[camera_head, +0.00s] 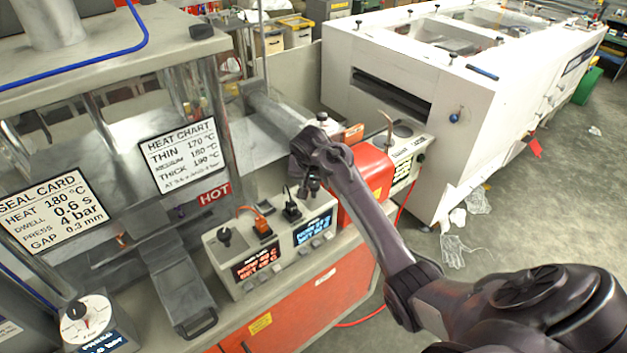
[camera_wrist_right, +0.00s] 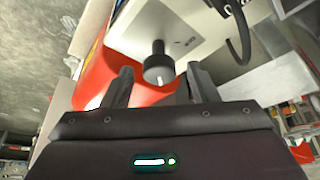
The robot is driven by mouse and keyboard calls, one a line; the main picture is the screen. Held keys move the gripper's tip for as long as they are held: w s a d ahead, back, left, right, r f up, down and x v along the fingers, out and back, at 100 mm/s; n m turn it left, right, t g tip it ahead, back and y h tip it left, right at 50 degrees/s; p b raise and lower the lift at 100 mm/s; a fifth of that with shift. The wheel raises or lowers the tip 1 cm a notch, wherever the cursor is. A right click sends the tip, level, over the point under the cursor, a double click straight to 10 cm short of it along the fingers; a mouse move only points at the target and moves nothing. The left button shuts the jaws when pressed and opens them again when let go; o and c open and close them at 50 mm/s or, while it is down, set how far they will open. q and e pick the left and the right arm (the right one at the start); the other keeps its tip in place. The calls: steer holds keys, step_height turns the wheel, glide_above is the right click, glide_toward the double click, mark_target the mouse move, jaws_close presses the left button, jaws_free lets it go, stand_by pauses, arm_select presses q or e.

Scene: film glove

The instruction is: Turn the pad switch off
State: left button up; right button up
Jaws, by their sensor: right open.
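A grey control box (camera_head: 235,283) stands on the bench, with a dark knob (camera_head: 224,236) at its left, an orange plug and a black plug (camera_head: 291,210) on top, and two lit displays in front. My right gripper (camera_head: 309,192) is above the box's right end, fingers pointing down, and hides that end in the head view. In the right wrist view my right gripper (camera_wrist_right: 160,80) is open, with a black knob (camera_wrist_right: 157,62) bearing a white mark just beyond and between its fingertips. I cannot tell whether they touch. My left gripper is out of view.
A red box (camera_head: 372,180) stands close to the right of the control box, beside my right forearm. A black cable (camera_wrist_right: 240,35) loops near the knob. The press with its cards (camera_head: 180,155) stands at the left. A large white machine (camera_head: 450,95) stands behind.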

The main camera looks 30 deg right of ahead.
steer(key=c, duration=1)
steer(key=shift+s+n, duration=0.1)
steer(key=shift+n, duration=0.4)
steer(key=n+y, duration=0.1)
steer(key=n, duration=0.2)
steer(key=shift+t, duration=0.4)
steer(key=n+y, duration=0.1)
steer(key=n, duration=0.2)
steer(key=n+y, duration=0.1)
steer(key=n, duration=0.1)
steer(key=shift+d+r+y, duration=0.1)
steer(key=shift+d+y, duration=0.2)
steer(key=n, duration=0.2)
steer(key=n+y, duration=0.1)
steer(key=n, duration=0.2)
steer(key=shift+d+y, duration=0.15)
steer(key=shift+y, duration=0.15)
steer(key=shift+d+n+g+y, duration=0.1)
steer(key=shift+n+g+y, duration=0.55)
steer(key=shift+n, duration=1.55)
